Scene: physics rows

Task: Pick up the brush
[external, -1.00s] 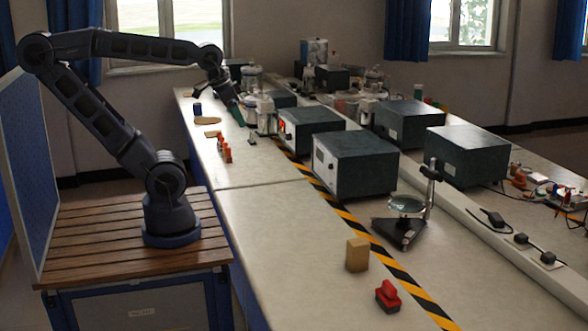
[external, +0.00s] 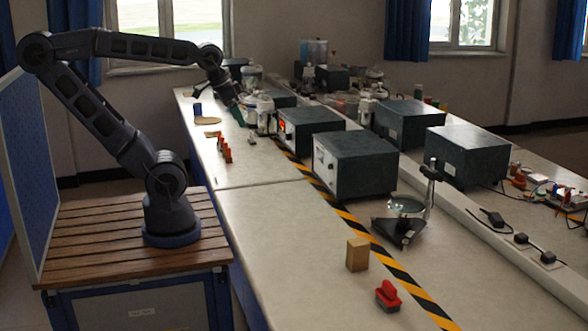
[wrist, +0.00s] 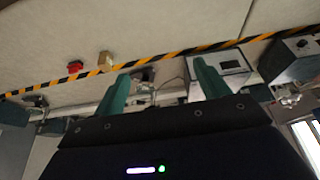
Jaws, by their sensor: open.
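No object is clear enough for me to name as the brush with certainty. A red-handled object with a dark base (external: 388,296), possibly the brush, sits on the near end of the bench in the external view. It also shows as a small red shape at upper left in the wrist view (wrist: 75,66). My gripper (external: 242,117) is far from it, above the far part of the bench. In the wrist view, the green fingers of my gripper (wrist: 161,72) are spread apart with nothing held between them.
A tan block (external: 357,254) stands beside the red object. Dark instrument boxes (external: 355,163) line the bench behind a yellow-black stripe (external: 385,258). A magnifier stand (external: 405,215) and small orange-red items (external: 225,150) are also there. The near bench top is largely clear.

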